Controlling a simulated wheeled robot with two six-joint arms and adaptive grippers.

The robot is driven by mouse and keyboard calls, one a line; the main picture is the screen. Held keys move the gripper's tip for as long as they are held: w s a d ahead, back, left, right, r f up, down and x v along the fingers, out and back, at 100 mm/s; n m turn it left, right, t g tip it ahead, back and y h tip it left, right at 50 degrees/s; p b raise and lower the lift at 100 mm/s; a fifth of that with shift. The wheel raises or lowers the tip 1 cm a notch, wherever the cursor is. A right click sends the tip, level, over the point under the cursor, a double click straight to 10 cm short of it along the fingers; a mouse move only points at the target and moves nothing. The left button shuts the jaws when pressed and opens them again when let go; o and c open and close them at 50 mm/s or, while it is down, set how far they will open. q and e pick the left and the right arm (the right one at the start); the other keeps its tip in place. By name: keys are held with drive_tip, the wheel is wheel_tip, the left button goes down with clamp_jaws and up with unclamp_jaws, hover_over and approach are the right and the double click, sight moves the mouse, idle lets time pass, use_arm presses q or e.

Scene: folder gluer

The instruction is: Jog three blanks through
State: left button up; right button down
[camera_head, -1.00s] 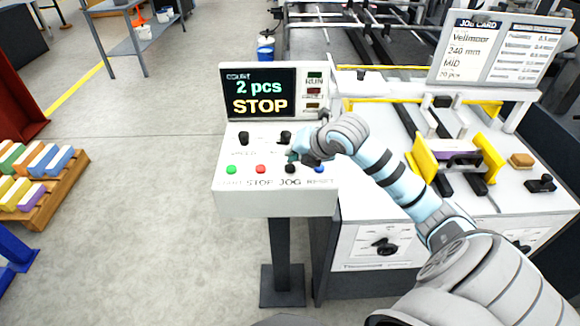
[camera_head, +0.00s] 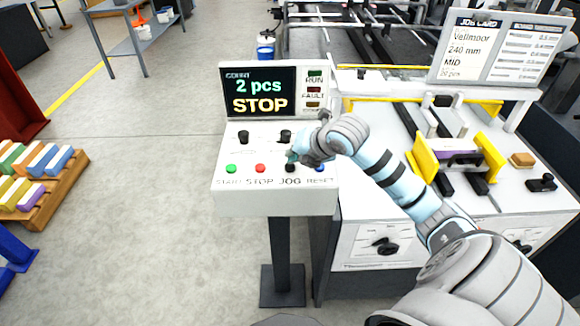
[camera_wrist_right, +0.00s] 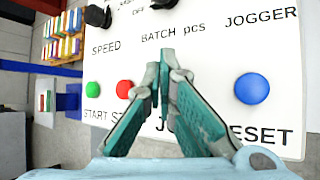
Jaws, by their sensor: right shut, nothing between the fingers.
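The control panel (camera_head: 226,190) carries a green START button (camera_head: 230,169), a red STOP button (camera_head: 260,168), a black JOG button (camera_head: 290,168) and a blue RESET button (camera_head: 319,168). Its screen (camera_head: 259,95) reads 2 pcs and STOP. My right gripper (camera_head: 291,156) is shut and empty, its fingertips close above the JOG button; contact cannot be told. In the right wrist view the shut fingers (camera_wrist_right: 160,66) hide the JOG button. A purple blank (camera_head: 456,155) lies in the feeder between yellow guides (camera_head: 424,160). My left gripper is out of view.
Dark knobs (camera_head: 285,136) sit on the panel just behind my fingertips. The job card (camera_head: 497,50) stands behind the feeder at right. A pallet (camera_head: 45,205) with coloured stacks is at left. The floor between pallet and panel is clear.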

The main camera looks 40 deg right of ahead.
sight(293, 165)
drive_tip(key=shift+f+b, duration=0.45)
drive_tip(key=shift+f, duration=0.2)
idle(0.6)
drive_tip(key=shift+r+p, duration=0.65)
drive_tip(key=shift+r, duration=0.3)
drive_tip(key=shift+r+p, duration=1.9)
drive_tip(key=shift+r, duration=0.65)
drive_tip(key=shift+f, duration=0.1)
